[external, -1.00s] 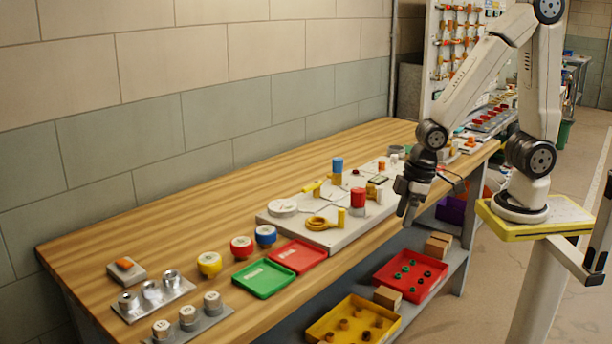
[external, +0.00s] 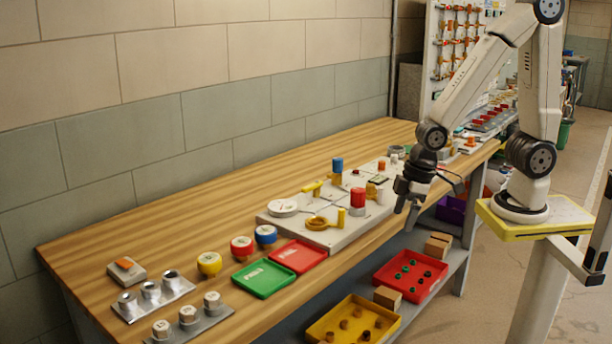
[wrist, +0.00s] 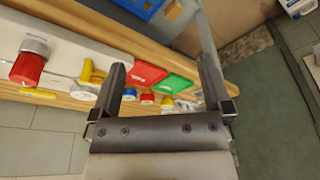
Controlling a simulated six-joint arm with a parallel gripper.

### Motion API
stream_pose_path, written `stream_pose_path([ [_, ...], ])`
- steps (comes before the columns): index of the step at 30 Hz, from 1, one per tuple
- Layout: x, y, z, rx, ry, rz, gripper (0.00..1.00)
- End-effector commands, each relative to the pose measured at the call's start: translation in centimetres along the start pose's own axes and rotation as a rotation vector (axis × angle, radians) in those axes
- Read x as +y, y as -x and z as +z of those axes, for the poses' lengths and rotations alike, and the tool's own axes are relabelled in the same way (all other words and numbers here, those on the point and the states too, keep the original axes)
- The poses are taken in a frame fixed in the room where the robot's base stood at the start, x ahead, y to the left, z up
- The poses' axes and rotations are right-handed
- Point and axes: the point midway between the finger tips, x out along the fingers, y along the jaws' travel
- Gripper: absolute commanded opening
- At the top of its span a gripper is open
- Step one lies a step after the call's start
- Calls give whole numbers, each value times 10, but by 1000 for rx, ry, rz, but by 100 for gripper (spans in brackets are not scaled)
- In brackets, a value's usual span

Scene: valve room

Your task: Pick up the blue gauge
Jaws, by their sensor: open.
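The blue gauge (external: 266,235) stands on the wooden bench, right of the red gauge (external: 241,246) and the yellow gauge (external: 209,263). My gripper (external: 406,203) is open and empty. It hangs at the front edge of the bench, to the right of the blue gauge and well apart from it. In the wrist view my gripper's two fingers (wrist: 162,75) are spread wide.
A red tray (external: 298,257) and a green tray (external: 264,279) lie in front of the gauges. A grey board (external: 352,226) with valves and a red-capped cylinder (external: 357,199) lies between my gripper and the gauges. Metal fittings (external: 150,292) stand at the left end.

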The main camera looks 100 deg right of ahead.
Motion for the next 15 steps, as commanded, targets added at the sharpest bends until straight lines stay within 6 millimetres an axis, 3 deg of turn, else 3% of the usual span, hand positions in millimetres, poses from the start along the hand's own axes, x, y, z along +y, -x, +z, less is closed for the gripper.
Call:
stream_pose_path([
  [8,7,-6,-31,12,-9,-1,100],
  [15,29,-22,-95,43,-21,0,100],
])
